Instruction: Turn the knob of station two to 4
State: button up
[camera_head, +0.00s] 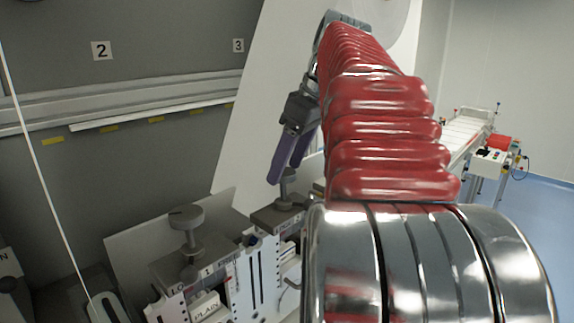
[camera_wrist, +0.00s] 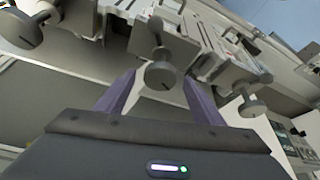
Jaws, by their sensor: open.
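My gripper (camera_head: 284,172) is open, its two purple fingers pointing down at a grey knob (camera_head: 286,189) on a machine station. In the wrist view this knob (camera_wrist: 160,74) shows between the fingertips of my gripper (camera_wrist: 158,78); I cannot tell whether they touch it. Another round grey knob (camera_head: 187,217) stands on a post on the station to the left. The wrist view also shows a knob at the upper left (camera_wrist: 25,30) and one at the right (camera_wrist: 251,106). I cannot read any knob's setting or tell for sure which station is two.
Wall signs read 2 (camera_head: 101,51) and 3 (camera_head: 237,45). A metal rail (camera_head: 120,102) runs along the wall. My red arm hides much of the right side. A conveyor (camera_head: 465,128) stands far right.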

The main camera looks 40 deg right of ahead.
jog(key=shift+w+f, duration=0.15)
jog(key=shift+f, duration=0.2)
jog(key=c, duration=1)
jog(key=shift+c, duration=0.2)
